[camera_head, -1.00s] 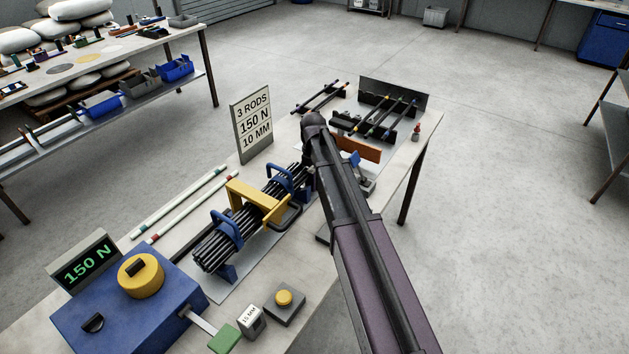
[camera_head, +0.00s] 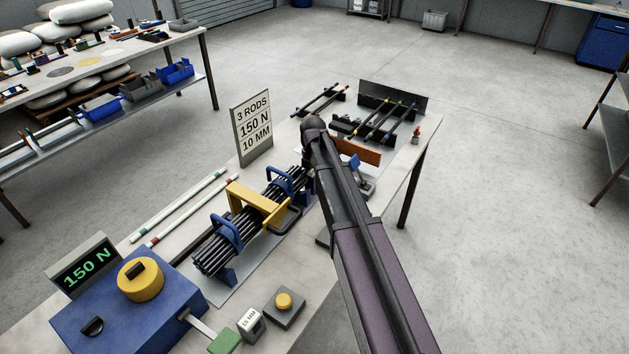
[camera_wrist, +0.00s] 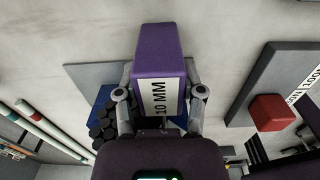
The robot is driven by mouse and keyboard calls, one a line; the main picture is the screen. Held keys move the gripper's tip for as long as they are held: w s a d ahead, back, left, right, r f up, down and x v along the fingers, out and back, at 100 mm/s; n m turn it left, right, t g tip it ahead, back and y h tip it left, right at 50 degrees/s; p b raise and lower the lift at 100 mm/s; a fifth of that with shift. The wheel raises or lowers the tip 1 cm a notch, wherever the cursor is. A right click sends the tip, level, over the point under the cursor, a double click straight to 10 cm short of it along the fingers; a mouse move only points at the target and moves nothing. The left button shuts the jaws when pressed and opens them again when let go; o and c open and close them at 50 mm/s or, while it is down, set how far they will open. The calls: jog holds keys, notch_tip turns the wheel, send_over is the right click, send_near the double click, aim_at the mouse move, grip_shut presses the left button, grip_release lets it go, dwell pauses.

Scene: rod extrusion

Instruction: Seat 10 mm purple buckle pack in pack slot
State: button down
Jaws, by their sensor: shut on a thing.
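The purple buckle pack (camera_wrist: 160,48) shows in the wrist view, with a white label reading 10 MM on the face towards me. My gripper (camera_wrist: 158,92) has one finger on each side of the pack and is shut on it. Behind and below the pack are the dark rod ends of a bundle (camera_wrist: 103,122) and a blue support. In the head view my arm hides the gripper and the pack. The rod bundle (camera_head: 215,252) lies there in blue cradles with a yellow frame (camera_head: 253,203) across it. I cannot make out the pack slot.
A blue machine (camera_head: 125,310) with a 150 N display stands at the front left. A block marked 15 MM (camera_head: 250,325) and a yellow button (camera_head: 284,300) are near the front edge. A sign (camera_head: 252,128) stands behind the bundle. Two pale rods (camera_head: 180,205) lie left of it.

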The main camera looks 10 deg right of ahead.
jog(key=shift+r, duration=0.15)
notch_tip(320, 180, up, 18)
jog(key=p, duration=1.8)
jog(key=shift+f, duration=0.2)
jog(key=shift+f+b, duration=0.3)
jog(key=shift+s, duration=0.15)
dwell(0.8)
